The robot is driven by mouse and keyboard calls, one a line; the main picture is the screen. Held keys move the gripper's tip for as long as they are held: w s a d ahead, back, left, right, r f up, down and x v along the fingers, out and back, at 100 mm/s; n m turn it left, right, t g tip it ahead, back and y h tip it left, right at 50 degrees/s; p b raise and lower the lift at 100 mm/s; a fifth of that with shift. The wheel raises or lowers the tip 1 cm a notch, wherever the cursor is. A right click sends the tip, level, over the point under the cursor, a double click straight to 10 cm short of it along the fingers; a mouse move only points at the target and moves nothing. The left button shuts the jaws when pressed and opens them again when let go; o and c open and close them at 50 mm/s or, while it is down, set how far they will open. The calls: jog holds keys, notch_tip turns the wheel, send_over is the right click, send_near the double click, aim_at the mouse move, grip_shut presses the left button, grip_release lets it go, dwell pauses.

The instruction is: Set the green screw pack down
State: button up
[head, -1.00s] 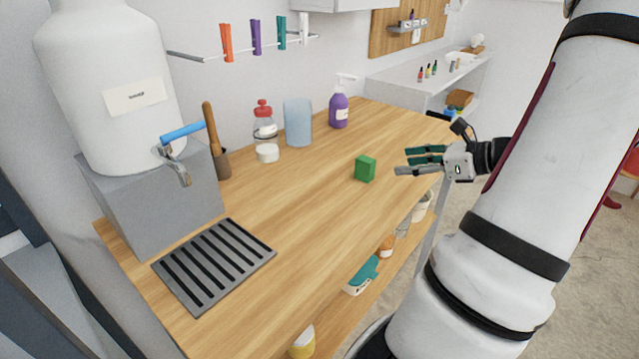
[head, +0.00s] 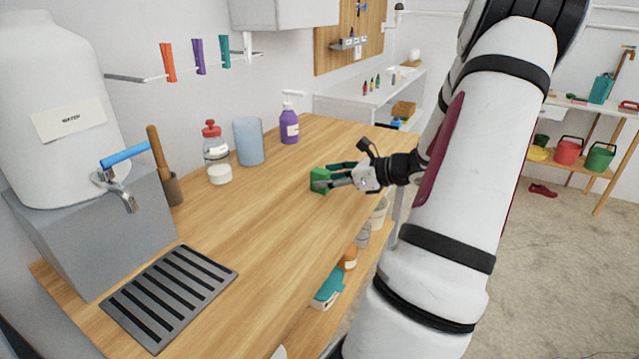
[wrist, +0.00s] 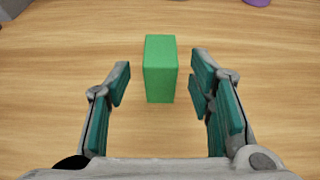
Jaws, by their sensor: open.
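The green screw pack (head: 318,181) stands upright on the wooden worktop, near its right-hand edge. In the wrist view the pack (wrist: 161,68) is a plain green block between and slightly beyond my fingertips, with bare wood showing on both sides of it. My gripper (head: 334,177) is open at the pack, reaching in from the right. In the wrist view my gripper's teal-padded fingers (wrist: 160,80) are spread wide and neither touches the pack. In the head view the fingers partly cover the pack's right side.
The wooden worktop (head: 250,235) is clear around the pack. A purple pump bottle (head: 289,126), a blue cup (head: 248,142) and a red-capped bottle (head: 216,150) stand along the wall. A dark slotted tray (head: 170,295) lies at the front left. A lower shelf holds several containers.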

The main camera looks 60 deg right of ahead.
aim_at(328, 177)
jog(key=shift+x, duration=1.6)
grip_shut()
jog(key=shift+r, duration=0.1)
